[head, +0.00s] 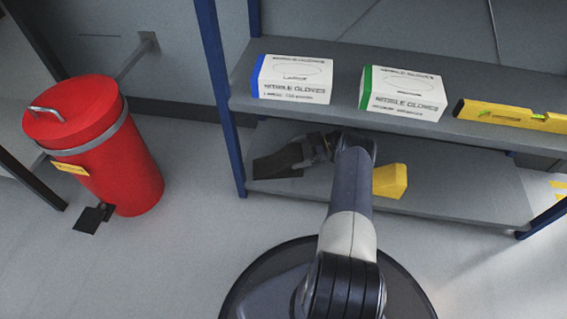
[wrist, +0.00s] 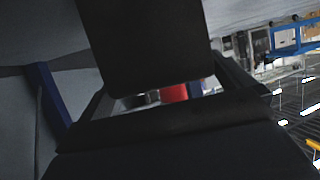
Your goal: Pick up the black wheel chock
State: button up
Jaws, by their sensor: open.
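The black wheel chock (head: 278,162) lies on the left part of the lower shelf in the head view. In the wrist view the chock (wrist: 150,42) is a large dark block that fills the upper middle. My gripper (head: 308,152) is at the chock's right end, low over the lower shelf. In the wrist view my gripper (wrist: 163,78) is open, with a finger on each side of the chock's near end. I cannot tell whether either finger touches it. My arm and the upper shelf hide part of the gripper in the head view.
A yellow chock (head: 390,180) sits on the lower shelf (head: 460,195), right of my arm. The upper shelf (head: 345,108) holds two glove boxes (head: 292,80) (head: 403,94) and a yellow level (head: 510,115). A blue post (head: 221,100) stands left. A red bin (head: 110,150) is farther left.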

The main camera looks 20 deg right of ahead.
aim_at(289, 153)
jog(key=x, duration=0.3)
jog(key=shift+a, duration=0.3)
jog(key=c, duration=1.2)
jog(key=shift+c, duration=0.2)
jog(key=shift+w, duration=0.1)
